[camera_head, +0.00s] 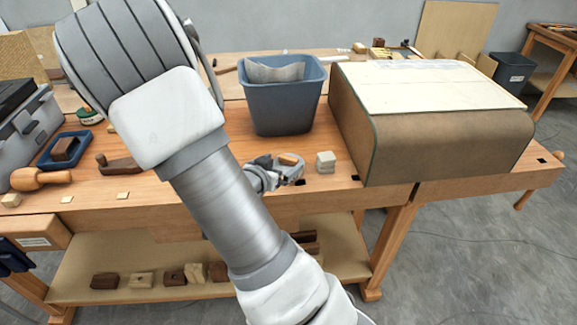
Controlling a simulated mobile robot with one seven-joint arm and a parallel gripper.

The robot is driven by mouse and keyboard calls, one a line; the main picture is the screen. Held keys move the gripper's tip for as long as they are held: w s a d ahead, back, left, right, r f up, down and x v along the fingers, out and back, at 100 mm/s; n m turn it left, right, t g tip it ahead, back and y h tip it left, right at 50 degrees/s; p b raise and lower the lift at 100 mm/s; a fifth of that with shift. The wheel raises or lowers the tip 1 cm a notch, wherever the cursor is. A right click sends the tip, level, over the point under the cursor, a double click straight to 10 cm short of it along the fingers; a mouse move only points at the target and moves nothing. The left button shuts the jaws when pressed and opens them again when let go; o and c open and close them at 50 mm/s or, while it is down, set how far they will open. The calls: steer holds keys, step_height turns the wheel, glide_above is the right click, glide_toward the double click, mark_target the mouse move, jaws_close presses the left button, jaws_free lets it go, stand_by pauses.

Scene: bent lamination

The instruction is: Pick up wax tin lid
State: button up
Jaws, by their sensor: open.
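A small round green-and-white tin (89,117) sits at the left of the workbench, partly hidden behind my arm. It looks like the wax tin, but I cannot tell its lid apart from its body at this size. My gripper (292,169) is low over the front middle of the bench, far to the right of the tin. It is open. A small tan-brown patch (288,158) shows at the fingers, and I cannot tell what it is. My arm hides part of the bench.
A pale block (325,162) stands just right of my gripper. A blue-grey bin (284,105) stands behind it, and a large curved brown form (440,140) fills the right. A blue tray (52,158), wooden mallet (40,179) and hand plane (118,164) lie left.

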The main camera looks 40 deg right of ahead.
mark_target(287, 159)
steer(key=b+x, duration=0.1)
steer(key=x, duration=0.4)
steer(key=shift+d, duration=0.25)
